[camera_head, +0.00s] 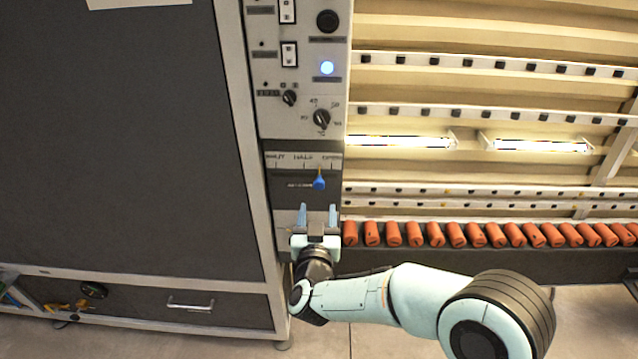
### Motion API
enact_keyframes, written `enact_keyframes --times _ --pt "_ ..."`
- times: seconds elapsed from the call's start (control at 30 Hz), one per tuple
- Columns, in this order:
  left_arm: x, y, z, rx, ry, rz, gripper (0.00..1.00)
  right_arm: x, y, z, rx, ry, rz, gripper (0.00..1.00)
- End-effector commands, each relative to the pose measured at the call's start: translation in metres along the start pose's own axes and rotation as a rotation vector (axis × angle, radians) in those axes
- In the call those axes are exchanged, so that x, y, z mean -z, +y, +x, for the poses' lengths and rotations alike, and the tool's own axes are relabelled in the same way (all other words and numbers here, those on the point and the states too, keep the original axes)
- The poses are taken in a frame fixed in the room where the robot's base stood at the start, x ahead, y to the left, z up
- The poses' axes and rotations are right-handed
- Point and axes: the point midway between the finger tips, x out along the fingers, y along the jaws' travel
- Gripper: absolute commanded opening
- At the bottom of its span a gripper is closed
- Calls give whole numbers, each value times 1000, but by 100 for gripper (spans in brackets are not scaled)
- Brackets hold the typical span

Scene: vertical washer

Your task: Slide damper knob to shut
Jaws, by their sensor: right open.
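The damper knob (319,182) is a small blue handle on a dark slider panel (290,184) in the middle of the head view. The label strip above it reads SHUT at the left, HALF in the middle and OPEN at the right. The knob stands between the HALF and OPEN marks, nearer OPEN. My right gripper (318,210) is just below the knob, its two light-blue fingers spread and pointing up at the panel. Nothing is between the fingers, and they appear apart from the knob. My left gripper is not in view.
Above the slider are rotary knobs (321,118), switches (289,54), a lit blue button (327,68) and a black button (327,21). To the right, a row of orange rollers (415,234) and lit tubes (400,142) line the washer. A drawer with a handle (190,305) is lower left.

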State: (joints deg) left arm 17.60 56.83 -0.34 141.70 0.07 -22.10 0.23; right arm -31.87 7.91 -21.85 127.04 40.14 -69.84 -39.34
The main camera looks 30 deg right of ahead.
Motion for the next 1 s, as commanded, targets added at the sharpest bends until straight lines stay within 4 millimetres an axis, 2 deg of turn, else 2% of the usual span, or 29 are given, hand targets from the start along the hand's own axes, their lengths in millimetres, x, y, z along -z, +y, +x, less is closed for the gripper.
enact_keyframes --times 0.3,0.5,0.7,0.97,1.0 --pt "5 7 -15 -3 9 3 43 2 0 69 -1 2 -3 56" --pt "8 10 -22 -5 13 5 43 1 -1 98 1 1 -1 56" --pt "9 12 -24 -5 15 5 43 0 -1 110 3 0 -1 56" --pt "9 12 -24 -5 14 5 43 -1 -1 110 3 -1 -1 56" --pt "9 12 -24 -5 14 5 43 0 -1 110 3 -1 -1 43"
